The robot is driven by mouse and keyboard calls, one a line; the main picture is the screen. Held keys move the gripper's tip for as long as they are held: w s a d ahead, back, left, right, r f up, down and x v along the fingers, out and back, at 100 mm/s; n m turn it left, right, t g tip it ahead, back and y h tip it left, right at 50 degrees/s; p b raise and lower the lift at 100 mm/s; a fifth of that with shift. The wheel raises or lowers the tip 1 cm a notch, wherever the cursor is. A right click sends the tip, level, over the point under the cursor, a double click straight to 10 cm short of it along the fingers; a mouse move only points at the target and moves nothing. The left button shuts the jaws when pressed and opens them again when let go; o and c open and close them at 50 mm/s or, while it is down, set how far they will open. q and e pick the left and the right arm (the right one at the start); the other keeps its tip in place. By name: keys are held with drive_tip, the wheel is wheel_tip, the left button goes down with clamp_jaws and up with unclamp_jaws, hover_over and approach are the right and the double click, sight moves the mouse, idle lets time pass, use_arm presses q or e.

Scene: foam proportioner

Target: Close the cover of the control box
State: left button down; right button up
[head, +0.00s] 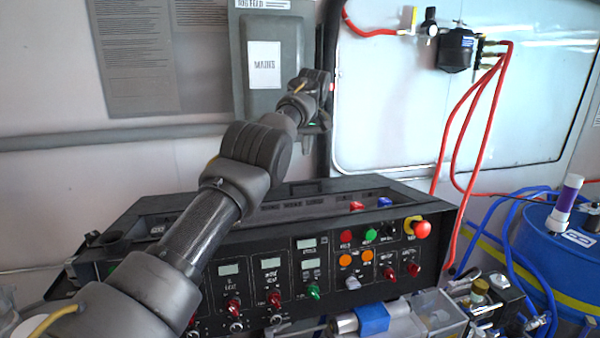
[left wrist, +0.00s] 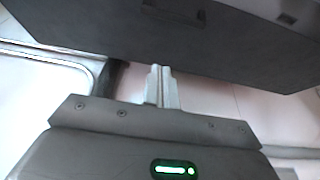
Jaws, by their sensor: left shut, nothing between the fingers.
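The control box looks to be the black console (head: 330,250) with knobs, lamps and small displays, against the wall. Its top has a raised dark frame around a recessed strip, with a small handle-like piece (head: 303,187) at the back edge. I cannot clearly tell which part is the cover or how far it stands open. My left arm crosses over the console and hides part of its left side. My left gripper (head: 322,118) is above the back of the console, near the wall. In the left wrist view its fingers (left wrist: 161,88) are together and empty, just short of a large dark panel (left wrist: 190,40).
A grey box (head: 265,65) labelled for mains hangs on the wall beside my left gripper. Red hoses (head: 455,150) hang at the right. A blue drum (head: 560,250) and clear apparatus (head: 440,312) stand at the lower right. A conduit (head: 100,138) runs along the wall.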

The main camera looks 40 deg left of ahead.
use_arm(q)
hover_over(309, 191)
drive_tip(key=w+a, duration=0.1)
drive_tip(key=a, duration=0.1)
wheel_tip(309, 191, down, 5)
drive_tip(key=p+x, duration=0.3)
drive_tip(key=x, duration=0.1)
drive_tip(key=shift+w+a+f+p, duration=0.1)
drive_tip(key=shift+w+f+p, duration=0.05)
drive_tip(key=shift+f+p, duration=0.15)
drive_tip(key=shift+d+f+b, duration=0.1)
drive_tip(key=shift+d+b, duration=0.25)
drive_tip(key=shift+b, duration=0.05)
drive_tip(key=shift+d, duration=0.2)
drive_tip(key=shift+s+d+r, duration=0.25)
drive_tip(key=shift+s+d, duration=0.05)
drive_tip(key=shift+s, duration=0.3)
drive_tip(key=shift+s+d+r+p, duration=0.15)
drive_tip(key=shift+s+d+p, duration=0.15)
drive_tip(key=shift+d+p, duration=0.15)
drive_tip(key=shift+s+d, duration=0.35)
drive_tip(key=shift+d, duration=0.05)
